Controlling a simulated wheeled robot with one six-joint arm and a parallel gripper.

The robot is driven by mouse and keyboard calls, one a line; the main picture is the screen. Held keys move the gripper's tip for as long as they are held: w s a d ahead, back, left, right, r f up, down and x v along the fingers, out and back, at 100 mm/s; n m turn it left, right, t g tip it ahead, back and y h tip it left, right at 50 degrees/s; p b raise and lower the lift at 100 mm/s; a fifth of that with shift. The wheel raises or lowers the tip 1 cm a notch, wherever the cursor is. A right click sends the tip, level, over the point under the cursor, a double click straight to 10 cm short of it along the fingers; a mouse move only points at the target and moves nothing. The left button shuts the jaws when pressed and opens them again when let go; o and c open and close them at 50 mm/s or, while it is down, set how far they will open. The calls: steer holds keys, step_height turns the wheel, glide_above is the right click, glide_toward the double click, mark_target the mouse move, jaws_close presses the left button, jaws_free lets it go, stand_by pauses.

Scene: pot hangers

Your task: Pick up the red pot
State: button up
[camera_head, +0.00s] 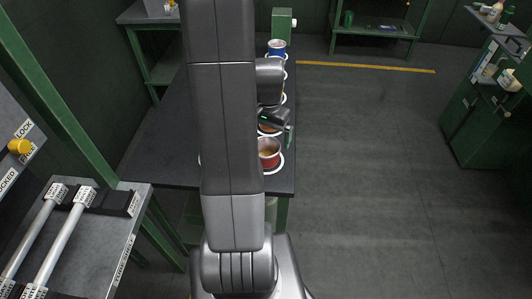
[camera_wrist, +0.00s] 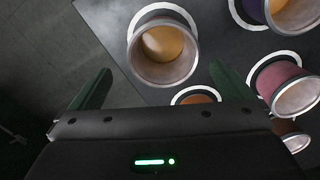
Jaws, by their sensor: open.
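The red pot (camera_head: 268,155) stands on a white ring at the near end of the dark table, partly hidden by my arm in the head view. My gripper (camera_head: 288,137) is just above and to the right of it there, apart from its rim. In the wrist view my gripper (camera_wrist: 160,72) is open and empty, its green fingers wide apart. A pot with a grey rim and orange inside (camera_wrist: 163,55) shows between and beyond the fingertips. A reddish-sided pot (camera_wrist: 277,78) is at the right; I cannot tell which of these is the red pot.
A blue pot (camera_head: 277,48) stands at the table's far end, with other pots between, partly hidden. The dark table (camera_head: 160,140) is bare at left; the floor (camera_head: 370,160) at right is clear.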

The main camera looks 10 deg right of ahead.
mark_target(266, 148)
steer(key=shift+a+f+p, duration=0.15)
steer(key=shift+f+p, duration=0.05)
steer(key=shift+f, duration=1.35)
steer(key=shift+a+f+p, duration=0.1)
steer(key=shift+f+p, duration=0.1)
steer(key=shift+f, duration=1.3)
steer(key=c, duration=1)
